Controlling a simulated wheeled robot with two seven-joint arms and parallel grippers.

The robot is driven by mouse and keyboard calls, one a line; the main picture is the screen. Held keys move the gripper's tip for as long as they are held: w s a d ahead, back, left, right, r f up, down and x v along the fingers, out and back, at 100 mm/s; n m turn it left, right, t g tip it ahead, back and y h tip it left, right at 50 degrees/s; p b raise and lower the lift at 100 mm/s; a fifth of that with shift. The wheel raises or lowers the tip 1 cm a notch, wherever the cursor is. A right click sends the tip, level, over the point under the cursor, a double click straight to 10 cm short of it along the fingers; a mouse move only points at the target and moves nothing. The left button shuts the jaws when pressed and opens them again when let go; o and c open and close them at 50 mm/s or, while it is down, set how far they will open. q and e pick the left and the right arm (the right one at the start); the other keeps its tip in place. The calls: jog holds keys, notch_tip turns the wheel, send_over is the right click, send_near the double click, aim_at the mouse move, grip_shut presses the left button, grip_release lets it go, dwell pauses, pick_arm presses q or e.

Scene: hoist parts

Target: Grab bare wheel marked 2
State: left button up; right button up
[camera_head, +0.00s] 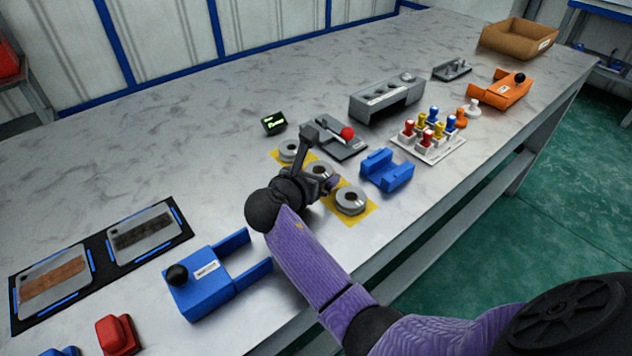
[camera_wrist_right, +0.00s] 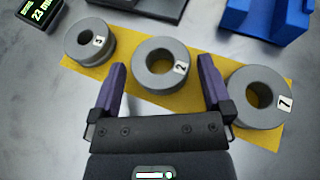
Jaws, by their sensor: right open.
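The bare grey wheel marked 2 (camera_wrist_right: 160,65) lies flat in the middle of a row of three on a yellow mat (camera_wrist_right: 210,112). In the head view the wheel (camera_head: 319,168) is partly hidden by my right gripper (camera_head: 322,178). The wheel marked 7 (camera_wrist_right: 257,95) is on the right in the wrist view, and a third wheel (camera_wrist_right: 90,42), its mark hard to read, is on the left. My right gripper (camera_wrist_right: 162,72) is open, with one finger on each side of the wheel marked 2. Contact cannot be told. My left gripper is out of view.
A small display (camera_head: 273,123) and a grey fixture with a red knob (camera_head: 347,134) stand behind the wheels. A blue block (camera_head: 387,172) is close on the right. A blue fork-shaped part (camera_head: 210,280) lies front left. Bare tabletop is at the back left.

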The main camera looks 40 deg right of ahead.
jog(key=shift+w+d+f, duration=0.2)
jog(key=shift+d+f, duration=0.05)
jog(key=shift+d, duration=0.1)
jog(key=shift+r, duration=0.2)
jog(key=shift+c, duration=0.7)
jog(key=c, duration=0.5)
grip_shut()
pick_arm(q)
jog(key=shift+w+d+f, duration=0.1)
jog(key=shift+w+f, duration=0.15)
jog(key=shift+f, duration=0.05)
